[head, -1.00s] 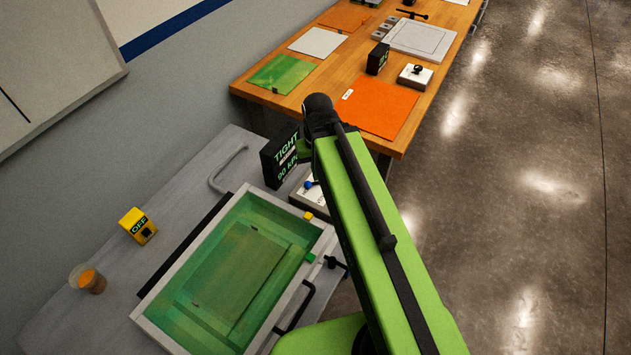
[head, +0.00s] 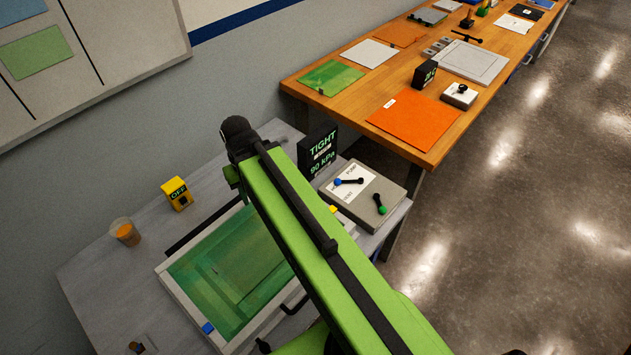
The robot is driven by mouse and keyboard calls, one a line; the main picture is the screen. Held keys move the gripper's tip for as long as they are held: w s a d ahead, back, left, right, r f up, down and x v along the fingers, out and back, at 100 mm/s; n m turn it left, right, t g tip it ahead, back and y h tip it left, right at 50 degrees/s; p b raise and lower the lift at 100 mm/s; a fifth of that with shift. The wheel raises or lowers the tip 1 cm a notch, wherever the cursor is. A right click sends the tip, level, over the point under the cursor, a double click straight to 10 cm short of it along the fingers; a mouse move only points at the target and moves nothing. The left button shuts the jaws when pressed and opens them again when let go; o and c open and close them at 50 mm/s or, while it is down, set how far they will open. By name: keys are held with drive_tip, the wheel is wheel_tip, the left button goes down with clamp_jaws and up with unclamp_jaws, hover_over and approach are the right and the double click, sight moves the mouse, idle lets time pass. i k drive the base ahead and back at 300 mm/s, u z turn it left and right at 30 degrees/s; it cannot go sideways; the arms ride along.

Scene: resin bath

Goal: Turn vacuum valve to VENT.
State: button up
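The vacuum valve is a grey box (head: 396,190) with a white label plate at the right end of the grey bench. A black lever (head: 350,181) with a blue end lies across the label, its blue end to the left. The label print is too small to read surely. A second short black lever with a green knob (head: 382,210) sits on the box's right part. A black display (head: 318,153) behind it reads TIGHT and 90 kPa. My green arm rises from the lower right, left of the valve; my gripper is not visible, and nothing touches the lever.
A white-framed bath (head: 178,293) with a green inside lies left of and behind my arm, partly hidden. A yellow OFF box (head: 177,194) and a cup (head: 125,232) stand on the grey bench (head: 90,265). A wooden table (head: 440,150) stands beyond; open floor lies right.

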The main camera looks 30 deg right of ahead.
sight(337, 181)
drive_tip(key=u, duration=1.1)
drive_tip(key=k, duration=1.25)
drive_tip(key=z, duration=0.55)
drive_tip(key=i, duration=1)
drive_tip(key=u, duration=0.15)
